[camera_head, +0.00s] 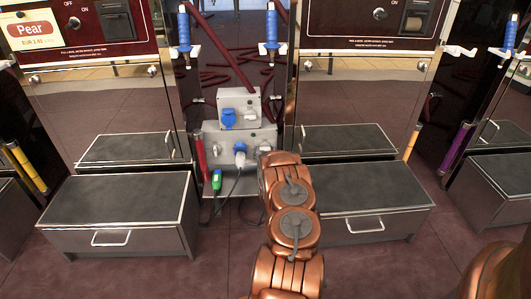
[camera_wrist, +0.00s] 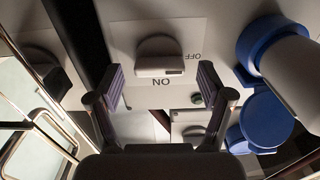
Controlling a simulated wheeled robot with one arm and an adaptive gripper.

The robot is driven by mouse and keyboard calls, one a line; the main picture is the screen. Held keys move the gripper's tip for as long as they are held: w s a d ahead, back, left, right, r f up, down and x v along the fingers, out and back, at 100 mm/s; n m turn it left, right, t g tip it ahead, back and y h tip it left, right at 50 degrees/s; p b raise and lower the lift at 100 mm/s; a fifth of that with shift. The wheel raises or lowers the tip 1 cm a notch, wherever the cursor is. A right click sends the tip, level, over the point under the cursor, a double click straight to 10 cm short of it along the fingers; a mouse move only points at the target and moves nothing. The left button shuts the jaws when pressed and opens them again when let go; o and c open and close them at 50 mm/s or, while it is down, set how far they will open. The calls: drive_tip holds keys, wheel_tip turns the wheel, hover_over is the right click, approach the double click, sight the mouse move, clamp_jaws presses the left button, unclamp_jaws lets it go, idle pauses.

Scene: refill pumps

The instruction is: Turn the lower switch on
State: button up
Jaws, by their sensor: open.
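The lower grey box (camera_head: 222,150) stands between the two middle dispensers in the head view, with the upper grey box (camera_head: 247,98) on top. In the wrist view, which is upside down, the lower switch (camera_wrist: 160,66) is a dark round knob with a bar-like handle on a pale plate. The handle lies level in the picture, its small marked end toward the OFF label.
A blue plug and socket (camera_wrist: 270,105) stick out close to the right finger in the wrist view. The white-blue plug (camera_head: 240,154) and its cable show in the head view. Low dark steps (camera_head: 118,200) flank the boxes. A second knob (camera_wrist: 195,132) shows lower down.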

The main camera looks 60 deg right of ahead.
drive_tip(key=c, duration=1.2)
drive_tip(key=shift+o, duration=0.2)
drive_tip(key=shift+r+p, duration=0.15)
drive_tip(key=shift+p, duration=0.3)
drive_tip(key=shift+r+m+p, duration=0.2)
drive_tip(key=shift+m+p, duration=0.6)
drive_tip(key=m+p, duration=0.2)
drive_tip(key=p, duration=0.1)
drive_tip(key=m+p, duration=0.1)
drive_tip(key=m, duration=0.1)
drive_tip(key=m+p, duration=0.1)
drive_tip(key=m, duration=0.1)
drive_tip(key=shift+s+d+f, duration=0.1)
drive_tip(key=shift+f, duration=0.1)
drive_tip(key=m+p, duration=0.2)
drive_tip(key=m, duration=0.3)
drive_tip(key=shift+f, duration=0.1)
drive_tip(key=shift+d+f+m+p, duration=0.15)
drive_tip(key=shift+m+p, duration=0.5)
drive_tip(key=shift+m, duration=2.05)
